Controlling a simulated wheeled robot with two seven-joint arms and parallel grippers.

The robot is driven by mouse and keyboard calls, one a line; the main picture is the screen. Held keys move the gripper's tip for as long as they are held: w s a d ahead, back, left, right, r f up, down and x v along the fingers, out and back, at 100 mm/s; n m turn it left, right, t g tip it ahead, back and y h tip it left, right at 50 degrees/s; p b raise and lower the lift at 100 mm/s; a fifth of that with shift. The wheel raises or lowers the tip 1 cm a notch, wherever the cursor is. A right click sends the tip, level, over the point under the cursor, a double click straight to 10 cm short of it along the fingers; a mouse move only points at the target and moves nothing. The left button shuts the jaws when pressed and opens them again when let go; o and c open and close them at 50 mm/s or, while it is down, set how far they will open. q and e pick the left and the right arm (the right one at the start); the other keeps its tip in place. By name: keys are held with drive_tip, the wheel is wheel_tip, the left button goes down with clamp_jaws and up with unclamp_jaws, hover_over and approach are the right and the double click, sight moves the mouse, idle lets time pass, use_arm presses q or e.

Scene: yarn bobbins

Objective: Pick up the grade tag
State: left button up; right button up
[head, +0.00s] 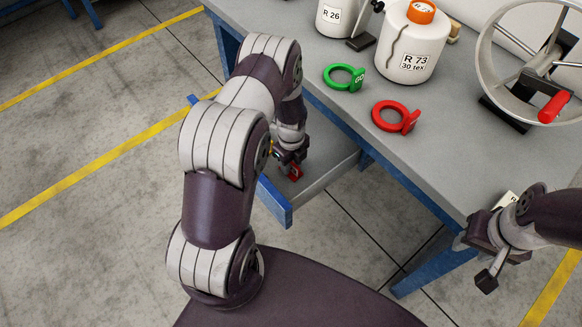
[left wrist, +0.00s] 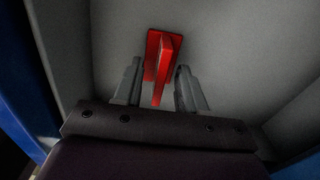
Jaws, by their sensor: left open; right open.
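A red piece (head: 295,173) lies in the open grey drawer, mostly hidden by my left arm in the head view. In the left wrist view the red piece (left wrist: 160,62) has a flat part and a raised upright part; I cannot tell whether it is a grade tag. My left gripper (left wrist: 157,82) is open, with its fingers on either side of the red piece. A green ring tag (head: 345,77) with lettering and a red ring tag (head: 396,116) lie on the table. My right gripper (head: 475,258) is open and empty by the table's front edge.
The drawer (head: 325,178) has a blue front, with walls close around my left gripper. On the grey table (head: 455,135) stand a white bobbin marked R 73 (head: 411,45), another marked R 26 (head: 332,18), and a reel (head: 535,65) with a red handle. A small label lies near my right gripper.

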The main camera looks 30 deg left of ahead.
sight(293, 165)
use_arm(q)
drive_tip(key=shift+w+f, duration=0.1)
drive_tip(key=shift+f, duration=0.65)
clamp_jaws()
drive_tip(key=shift+r, duration=0.1)
drive_tip(key=shift+r, duration=0.45)
drive_tip(key=r, duration=0.2)
drive_tip(key=d+r, duration=0.1)
drive_tip(key=r, duration=0.1)
drive_tip(key=shift+s, duration=0.35)
drive_tip(key=s+d+r+p, duration=0.1)
drive_tip(key=s+d+r, duration=0.4)
drive_tip(key=d, duration=0.4)
drive_tip(key=shift+s+r, duration=0.3)
drive_tip(key=shift+r, duration=0.25)
